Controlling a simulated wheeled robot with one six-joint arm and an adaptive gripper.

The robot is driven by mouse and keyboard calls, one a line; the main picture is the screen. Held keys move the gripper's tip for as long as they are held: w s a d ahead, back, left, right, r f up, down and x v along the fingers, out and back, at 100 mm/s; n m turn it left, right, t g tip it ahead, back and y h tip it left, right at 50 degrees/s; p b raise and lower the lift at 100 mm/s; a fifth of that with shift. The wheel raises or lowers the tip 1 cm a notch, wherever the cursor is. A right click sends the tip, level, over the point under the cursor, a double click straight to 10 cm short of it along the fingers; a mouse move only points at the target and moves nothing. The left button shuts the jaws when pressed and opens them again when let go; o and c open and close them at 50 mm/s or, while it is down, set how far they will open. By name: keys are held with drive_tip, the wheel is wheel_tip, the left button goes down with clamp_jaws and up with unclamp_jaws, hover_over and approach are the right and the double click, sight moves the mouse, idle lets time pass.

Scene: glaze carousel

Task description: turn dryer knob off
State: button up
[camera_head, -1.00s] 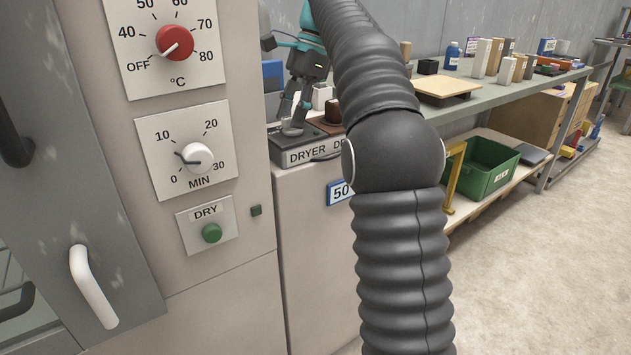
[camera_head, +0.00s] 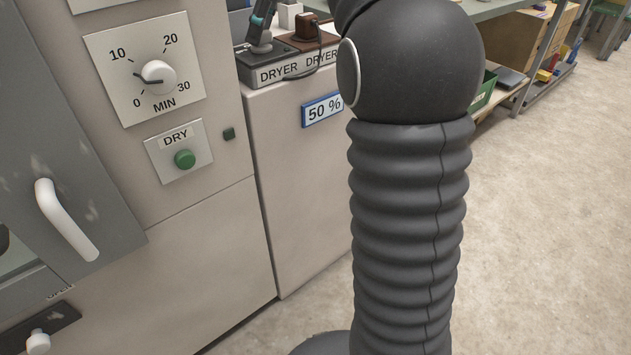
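The red temperature knob marked OFF on the cabinet front is out of view above; only the bottom edge of its white plate (camera_head: 117,6) shows. Below it, the white minute knob (camera_head: 158,77) sits on its own plate, its pointer to the left between 0 and 10. A green button (camera_head: 185,159) under the word DRY is lower down. My dark ribbed arm (camera_head: 408,230) fills the middle right. I see nothing that is surely my gripper. A dark upright piece with a teal strip (camera_head: 262,28) stands at the shelf behind; I cannot tell what it is.
A white door handle (camera_head: 66,220) sticks out at the left. A grey holder labelled DRYER (camera_head: 275,72) stands on a pale cabinet with a 50 % sign (camera_head: 322,109). A bench (camera_head: 490,8) runs behind my arm. The floor (camera_head: 550,200) at the right is clear.

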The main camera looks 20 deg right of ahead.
drive_tip(key=shift+f+m+t+h+b, duration=0.2)
drive_tip(key=shift+m+t+h+b, duration=0.15)
drive_tip(key=shift+m+b, duration=0.8)
drive_tip(key=shift+p+v, duration=2.1)
drive_tip(key=shift+v, duration=4.9)
drive_tip(key=s+a+f+n+t+h+b, duration=0.1)
drive_tip(key=s+f+n+b, duration=0.1)
drive_tip(key=s+f+n, duration=0.9)
drive_tip(key=s+a+f+n+t+h+b, duration=0.1)
drive_tip(key=s+a+f+n+h, duration=0.1)
drive_tip(key=s+f+n, duration=1)
drive_tip(key=shift+s+a+f+b, duration=0.15)
drive_tip(key=shift+a+f+b, duration=0.2)
drive_tip(key=shift+f, duration=2.8)
